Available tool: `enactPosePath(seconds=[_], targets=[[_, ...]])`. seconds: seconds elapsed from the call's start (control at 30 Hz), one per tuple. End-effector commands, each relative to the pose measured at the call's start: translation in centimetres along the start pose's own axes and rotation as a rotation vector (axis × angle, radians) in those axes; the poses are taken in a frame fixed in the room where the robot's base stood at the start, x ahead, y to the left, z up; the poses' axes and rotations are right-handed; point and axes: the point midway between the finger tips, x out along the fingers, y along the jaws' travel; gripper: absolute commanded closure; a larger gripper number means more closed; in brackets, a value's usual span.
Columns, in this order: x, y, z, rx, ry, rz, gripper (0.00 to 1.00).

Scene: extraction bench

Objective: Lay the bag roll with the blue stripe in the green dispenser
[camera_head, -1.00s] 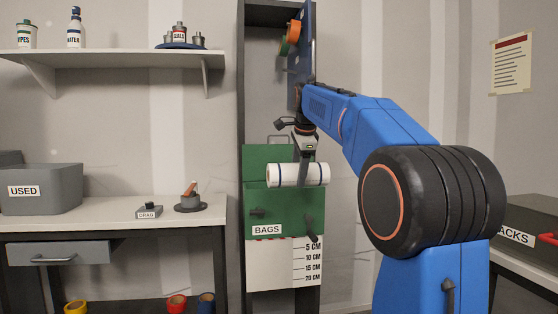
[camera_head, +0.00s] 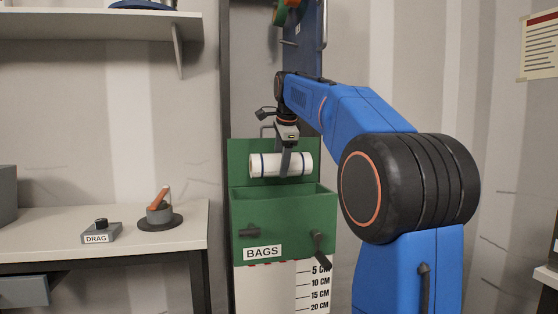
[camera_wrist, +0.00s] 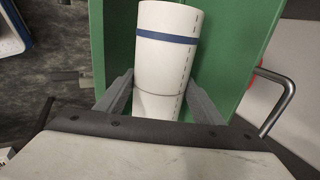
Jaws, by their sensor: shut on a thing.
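The white bag roll with the blue stripe (camera_head: 267,165) is held level in my gripper (camera_head: 286,165), in front of the raised back panel of the green dispenser (camera_head: 283,218) and above its open box. The dispenser carries a BAGS label. In the wrist view the roll (camera_wrist: 166,60) lies between my two fingers (camera_wrist: 160,95), its blue band crossing its far part and a dashed line running along it. The green dispenser (camera_wrist: 247,40) shows behind and beside it. My fingers are shut on the roll.
A dark knob and a dark lever (camera_head: 318,243) stick out from the dispenser's front. A centimetre scale (camera_head: 313,285) hangs below. A blue panel (camera_head: 307,40) stands above. The bench (camera_head: 130,240) at left carries a DRAG block (camera_head: 100,232).

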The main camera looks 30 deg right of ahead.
Motion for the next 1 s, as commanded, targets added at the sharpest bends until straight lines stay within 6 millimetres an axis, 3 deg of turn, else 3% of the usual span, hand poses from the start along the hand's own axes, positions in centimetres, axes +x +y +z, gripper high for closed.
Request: enactPosePath(seconds=[0.5, 0.9, 0.93, 1.0], targets=[[2.7, 1.4, 0.0, 0.000, 0.000, 0.000, 0.70], [3.0, 1.5, 0.0, 0.000, 0.000, -0.001, 0.70], [3.0, 1.5, 0.0, 0.000, 0.000, -0.001, 0.34], [3.0, 1.5, 0.0, 0.000, 0.000, -0.001, 0.17]])
